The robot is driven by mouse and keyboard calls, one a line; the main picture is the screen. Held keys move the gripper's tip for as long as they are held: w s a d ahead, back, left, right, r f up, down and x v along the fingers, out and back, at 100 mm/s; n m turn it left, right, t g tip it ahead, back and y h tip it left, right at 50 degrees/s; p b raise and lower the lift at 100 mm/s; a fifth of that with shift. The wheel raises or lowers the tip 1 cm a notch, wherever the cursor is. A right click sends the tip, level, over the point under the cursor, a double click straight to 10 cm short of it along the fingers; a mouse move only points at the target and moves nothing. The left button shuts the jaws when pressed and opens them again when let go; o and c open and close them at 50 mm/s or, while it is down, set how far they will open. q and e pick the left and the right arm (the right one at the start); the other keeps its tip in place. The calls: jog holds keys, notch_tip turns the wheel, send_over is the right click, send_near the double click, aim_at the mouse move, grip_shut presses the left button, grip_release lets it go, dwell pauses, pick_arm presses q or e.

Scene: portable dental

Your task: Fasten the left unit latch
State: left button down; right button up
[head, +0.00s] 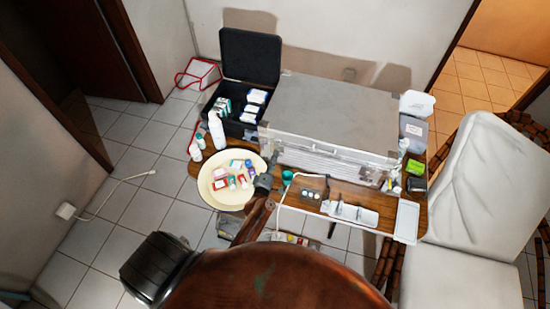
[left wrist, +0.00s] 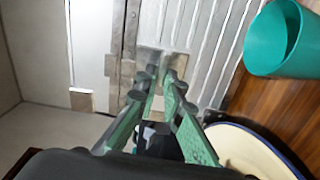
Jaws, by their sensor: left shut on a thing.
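The portable dental unit is a silver metal case (head: 335,108) with its lid down, on the wooden table. My left gripper (head: 272,162) is at the front left corner of the case. In the left wrist view the green-sided fingers of my left gripper (left wrist: 158,82) point at the left unit latch (left wrist: 160,62), a metal plate on the case front by the lid seam. The fingers are close together on the latch, and their tips hide part of it. Whether the latch is hooked cannot be told. My right gripper is not in view.
A teal cup (head: 287,177) stands close to the right of my left gripper. A round cream tray (head: 212,196) with several small boxes is to its left. An open black case (head: 247,62) stands behind. A white dental chair (head: 465,190) is at the right.

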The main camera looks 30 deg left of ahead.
pick_arm(q)
jog(key=shift+f+n, duration=0.1)
jog(key=shift+n, duration=0.3)
dwell(0.3)
jog(key=c, duration=2)
grip_release()
jog(key=shift+c, duration=0.2)
jog(key=shift+s, duration=0.15)
jog(key=v, duration=1.1)
jog(key=shift+s+d, duration=0.2)
jog(key=shift+s, duration=0.2)
